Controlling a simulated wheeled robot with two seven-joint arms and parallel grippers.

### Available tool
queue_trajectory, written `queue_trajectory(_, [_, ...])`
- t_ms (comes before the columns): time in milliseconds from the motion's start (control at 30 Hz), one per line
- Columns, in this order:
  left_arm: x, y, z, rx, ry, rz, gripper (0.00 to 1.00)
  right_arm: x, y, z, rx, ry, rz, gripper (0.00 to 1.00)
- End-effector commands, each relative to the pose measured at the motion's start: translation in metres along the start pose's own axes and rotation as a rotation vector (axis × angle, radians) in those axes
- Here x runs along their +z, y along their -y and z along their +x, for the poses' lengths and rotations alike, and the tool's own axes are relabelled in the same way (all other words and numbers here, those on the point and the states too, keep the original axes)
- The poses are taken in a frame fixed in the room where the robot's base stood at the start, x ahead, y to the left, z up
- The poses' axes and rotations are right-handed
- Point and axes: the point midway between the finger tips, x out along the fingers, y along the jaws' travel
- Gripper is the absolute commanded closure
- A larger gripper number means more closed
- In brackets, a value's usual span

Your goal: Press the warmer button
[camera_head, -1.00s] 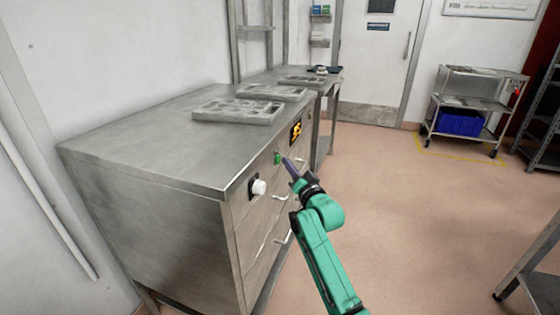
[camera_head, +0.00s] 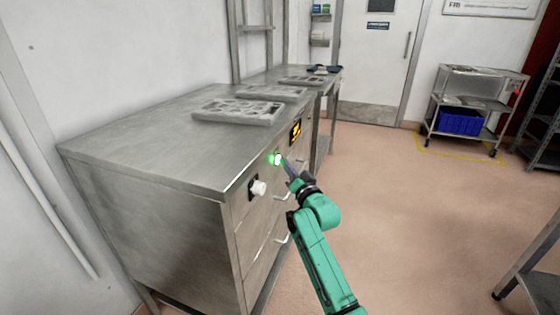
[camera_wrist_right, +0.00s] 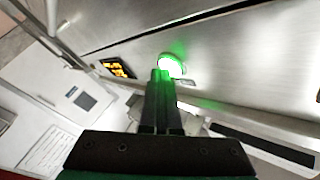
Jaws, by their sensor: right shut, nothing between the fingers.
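The warmer button (camera_head: 275,159) is on the front panel of the steel warmer cabinet (camera_head: 150,140) and glows bright green. It also shows in the right wrist view (camera_wrist_right: 172,66), lit green, just beyond the fingertips. My right gripper (camera_head: 285,163) is shut and empty, with its tips at the button; in the right wrist view the shut fingers (camera_wrist_right: 161,75) overlap the button's lower left edge. I cannot tell for certain whether the tips still touch it. My left gripper is not in view.
A white knob (camera_head: 258,188) is left of the button, and a display with yellow symbols (camera_head: 296,131) is right of it. Drawer handles (camera_head: 282,238) stick out below. Mould trays (camera_head: 238,111) lie on top. The floor to the right is clear up to a cart (camera_head: 470,105).

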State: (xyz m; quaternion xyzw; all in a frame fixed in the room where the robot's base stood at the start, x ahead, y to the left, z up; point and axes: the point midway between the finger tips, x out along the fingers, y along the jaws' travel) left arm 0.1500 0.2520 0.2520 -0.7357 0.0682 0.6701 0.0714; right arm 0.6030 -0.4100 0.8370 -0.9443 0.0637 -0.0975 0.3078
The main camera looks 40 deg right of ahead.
Motion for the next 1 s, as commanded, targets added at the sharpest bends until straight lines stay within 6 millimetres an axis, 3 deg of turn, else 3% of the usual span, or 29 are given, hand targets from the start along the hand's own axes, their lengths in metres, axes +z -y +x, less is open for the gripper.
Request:
queue_trajectory(433, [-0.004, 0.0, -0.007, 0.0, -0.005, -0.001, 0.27, -0.006, -0.005, -0.008, 0.001, 0.001, -0.002, 1.0])
queue_trajectory(1000, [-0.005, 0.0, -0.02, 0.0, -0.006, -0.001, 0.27, -0.035, -0.034, -0.048, 0.0, 0.001, 0.0, 1.0])
